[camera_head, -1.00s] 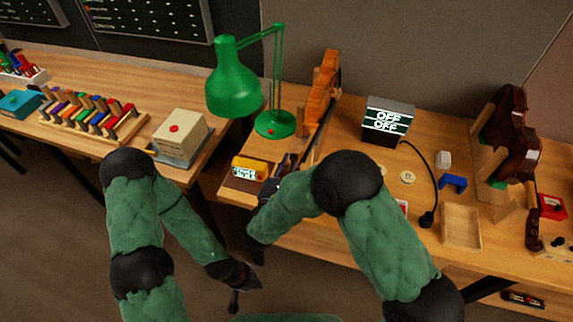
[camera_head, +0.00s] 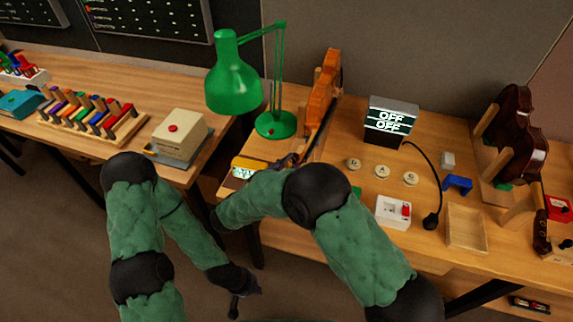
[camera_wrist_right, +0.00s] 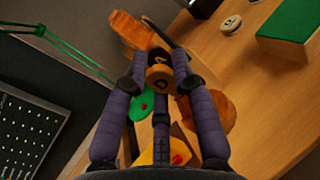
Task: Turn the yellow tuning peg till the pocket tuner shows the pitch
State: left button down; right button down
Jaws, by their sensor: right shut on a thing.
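The orange violin (camera_head: 322,95) leans on a stand, its dark neck slanting down toward the bench edge. The yellow pocket tuner (camera_head: 249,163) lies left of the neck end; my right arm partly covers its lit screen, and I cannot read it. My right gripper (camera_wrist_right: 159,64) is shut on a tan, round-ended piece with dark letters, which appears to be the yellow tuning peg (camera_wrist_right: 158,77), in the wrist view. In the head view my right forearm hides that gripper. My left gripper (camera_head: 237,292) hangs low, away from the bench; its jaws are too dark to read.
A green lamp (camera_head: 235,86) stands left of the violin. A sign reading OFF (camera_head: 391,120), lettered discs (camera_head: 383,171), a white box with a red switch (camera_head: 394,211) and a wooden tray (camera_head: 466,228) are to the right. A dark cable runs beside them.

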aim_at(288, 162)
jog(key=c, duration=1.1)
grip_release()
jog(key=shift+d+r, duration=0.15)
jog(key=shift+r, duration=0.15)
jog(key=shift+o, duration=0.2)
jog(key=shift+f, duration=0.1)
notch_tip(288, 162, up, 10)
